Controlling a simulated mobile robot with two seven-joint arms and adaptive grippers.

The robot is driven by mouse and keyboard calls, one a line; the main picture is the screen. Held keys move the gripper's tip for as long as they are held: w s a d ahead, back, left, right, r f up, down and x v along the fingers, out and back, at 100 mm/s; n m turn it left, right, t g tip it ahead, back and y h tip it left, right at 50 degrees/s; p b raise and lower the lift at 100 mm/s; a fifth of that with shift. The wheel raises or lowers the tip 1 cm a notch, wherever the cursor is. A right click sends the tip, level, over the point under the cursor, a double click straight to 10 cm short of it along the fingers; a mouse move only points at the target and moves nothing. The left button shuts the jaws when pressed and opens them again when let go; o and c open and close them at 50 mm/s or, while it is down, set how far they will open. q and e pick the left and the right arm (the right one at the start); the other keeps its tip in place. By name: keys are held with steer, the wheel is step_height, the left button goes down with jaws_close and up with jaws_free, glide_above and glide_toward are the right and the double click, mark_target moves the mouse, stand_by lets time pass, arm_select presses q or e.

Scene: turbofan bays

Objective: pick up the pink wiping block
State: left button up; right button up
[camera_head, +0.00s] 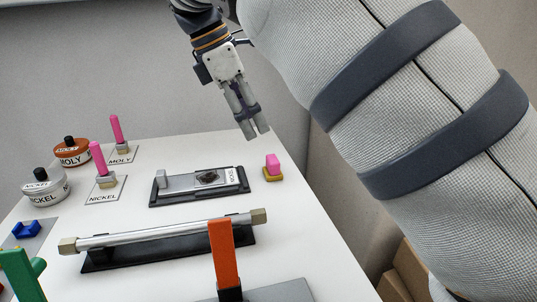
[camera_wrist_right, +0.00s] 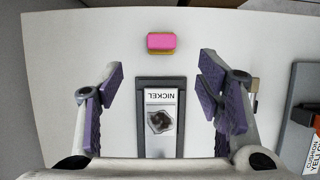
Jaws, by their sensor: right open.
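The pink wiping block (camera_head: 272,164) stands on a small yellow base at the right side of the white table in the head view. In the right wrist view the pink block (camera_wrist_right: 161,41) sits near the top centre, ahead of the fingers and between their lines. My right gripper (camera_head: 254,133) hangs above the table's far right part, apart from the block, in the head view. In the right wrist view its purple-padded fingers (camera_wrist_right: 163,95) are spread wide with nothing between them. My left gripper is not in view.
A dark tray (camera_head: 156,195) with a NICKEL-labelled plate lies left of the block. A metal rod (camera_head: 160,232) on a black stand lies nearer. An orange upright (camera_head: 221,255) rises in front.

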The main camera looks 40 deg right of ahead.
mark_target(272, 159)
steer(key=x, duration=1.1)
steer(key=shift+s+d+f+b, duration=0.2)
steer(key=shift+s+b, duration=0.05)
steer(key=shift+b, duration=0.15)
steer(key=shift+c, duration=0.6)
steer(key=c, duration=1.1)
